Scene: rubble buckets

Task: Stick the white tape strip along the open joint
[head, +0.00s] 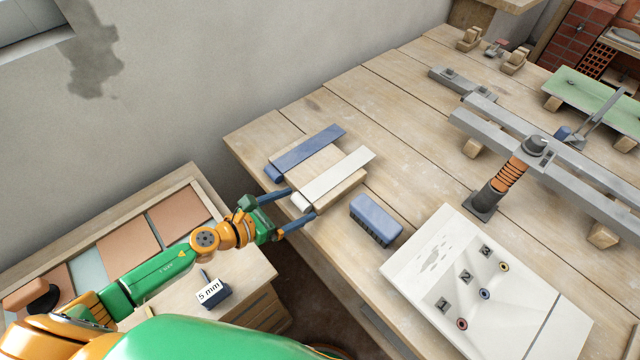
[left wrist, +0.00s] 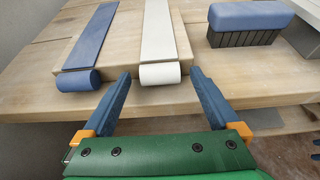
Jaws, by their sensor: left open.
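The white tape strip (head: 340,172) lies flat on a wooden board on the bench, with its rolled end (left wrist: 160,74) at the board's near edge. A blue strip (head: 308,150) lies beside it to the left. My left gripper (head: 303,201) is open, its fingertips on either side of the white roll; it also shows in the left wrist view (left wrist: 160,76). I see no grip on the roll. A white panel (head: 410,262) on the bench has a thin line near its right side, which may be the open joint; I cannot tell. My right gripper is not in view.
A blue-backed brush (head: 376,218) stands between the strips and the panel. The panel carries number tags and coloured rings. A grey clamp with an orange spring (head: 508,176) and long grey bars lie behind.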

